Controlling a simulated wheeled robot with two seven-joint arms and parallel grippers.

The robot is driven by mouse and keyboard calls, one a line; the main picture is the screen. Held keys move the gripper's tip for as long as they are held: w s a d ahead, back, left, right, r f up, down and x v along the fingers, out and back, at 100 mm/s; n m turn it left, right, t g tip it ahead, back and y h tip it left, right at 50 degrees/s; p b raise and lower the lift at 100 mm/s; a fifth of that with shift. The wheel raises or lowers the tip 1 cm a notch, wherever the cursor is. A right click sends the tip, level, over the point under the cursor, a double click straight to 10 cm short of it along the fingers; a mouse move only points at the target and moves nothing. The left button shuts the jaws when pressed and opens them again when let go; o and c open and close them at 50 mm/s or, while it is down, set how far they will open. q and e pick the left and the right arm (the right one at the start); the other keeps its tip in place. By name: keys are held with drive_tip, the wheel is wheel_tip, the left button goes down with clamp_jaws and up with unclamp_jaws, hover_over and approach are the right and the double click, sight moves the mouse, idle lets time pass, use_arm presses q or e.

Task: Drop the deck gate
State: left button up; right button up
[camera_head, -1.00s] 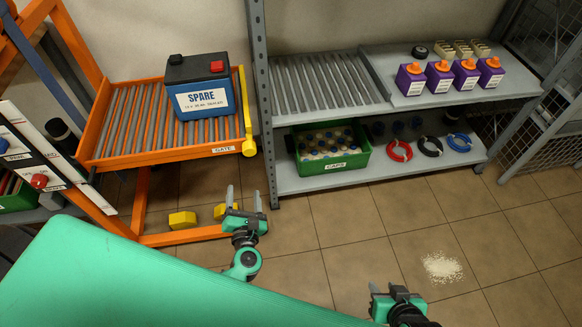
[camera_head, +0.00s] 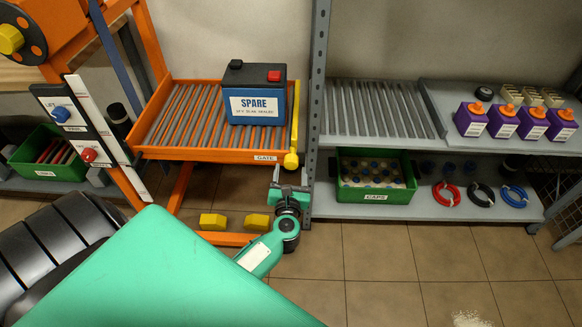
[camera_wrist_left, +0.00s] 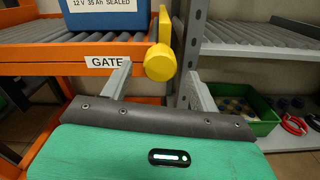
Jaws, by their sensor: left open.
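The deck gate is a yellow bar (camera_head: 295,122) along the right end of the orange roller deck (camera_head: 165,154), with a round yellow knob (camera_head: 291,160) at its near end. The bar stands above the deck's rim. The knob also shows in the left wrist view (camera_wrist_left: 160,64), beside the GATE label. A blue and black SPARE battery (camera_head: 257,105) sits upright on the rollers, left of the gate. My left gripper (camera_head: 289,178) is open and empty, just below and in front of the knob. In the wrist view the knob appears between its fingers; contact cannot be told. My right gripper is out of view.
A grey shelf post (camera_head: 318,110) stands close to the right of the gate. Beyond it are a grey roller shelf (camera_head: 375,108) and a green CAPS crate (camera_head: 375,196). Yellow blocks (camera_head: 213,221) lie below the deck. A panel with blue and red knobs (camera_head: 82,125) stands left.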

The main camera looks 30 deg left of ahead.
use_arm(q)
drive_tip(key=shift+x, duration=1.35)
drive_tip(key=shift+c, duration=0.4)
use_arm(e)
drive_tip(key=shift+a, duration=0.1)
